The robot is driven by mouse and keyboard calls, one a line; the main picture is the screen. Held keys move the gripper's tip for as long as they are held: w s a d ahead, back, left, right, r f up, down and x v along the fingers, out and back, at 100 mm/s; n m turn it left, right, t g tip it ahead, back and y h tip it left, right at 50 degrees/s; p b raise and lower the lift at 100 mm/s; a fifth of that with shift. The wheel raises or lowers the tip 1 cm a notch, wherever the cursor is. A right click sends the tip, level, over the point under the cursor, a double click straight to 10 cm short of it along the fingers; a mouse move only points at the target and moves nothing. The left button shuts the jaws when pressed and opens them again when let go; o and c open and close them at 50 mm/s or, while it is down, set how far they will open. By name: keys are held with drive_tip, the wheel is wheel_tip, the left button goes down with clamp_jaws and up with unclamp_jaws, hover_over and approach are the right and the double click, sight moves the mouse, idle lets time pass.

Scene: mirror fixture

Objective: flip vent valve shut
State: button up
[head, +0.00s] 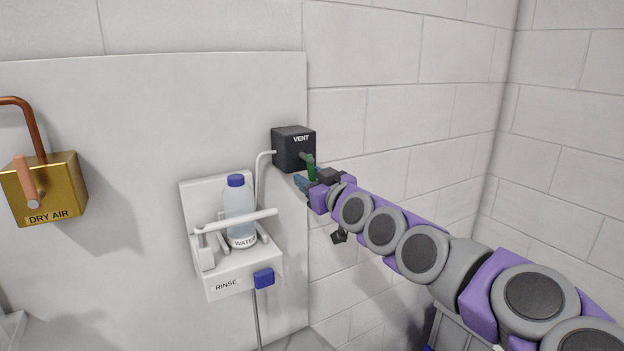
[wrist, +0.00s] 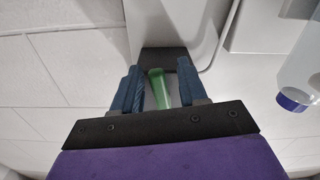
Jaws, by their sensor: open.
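The vent valve is a black box (head: 293,149) labelled VENT on the wall panel, with a green lever (head: 310,167) on its front that points down. My gripper (head: 303,183) is at the lower end of the lever. In the wrist view the green lever (wrist: 158,90) lies between the two blue fingers of my gripper (wrist: 158,72), with gaps on both sides. The gripper is open and does not clamp the lever. The dark vent box (wrist: 168,57) shows just beyond the fingertips. The gripper partly hides the lever's lower end in the head view.
A white rinse holder (head: 228,274) with a water bottle (head: 239,204) and a white bar stands below left of the vent box. A thin white tube links it to the box. A brass DRY AIR valve (head: 50,190) is at far left. The brick wall right is bare.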

clamp_jaws()
drive_tip(key=shift+s+a+f+m+b, duration=0.1)
drive_tip(key=shift+f+m+b, duration=0.05)
drive_tip(key=shift+m+b, duration=0.4)
drive_tip(key=shift+s+a+m, duration=0.1)
drive_tip(key=shift+a+m, duration=0.1)
drive_tip(key=shift+m, duration=0.35)
unclamp_jaws()
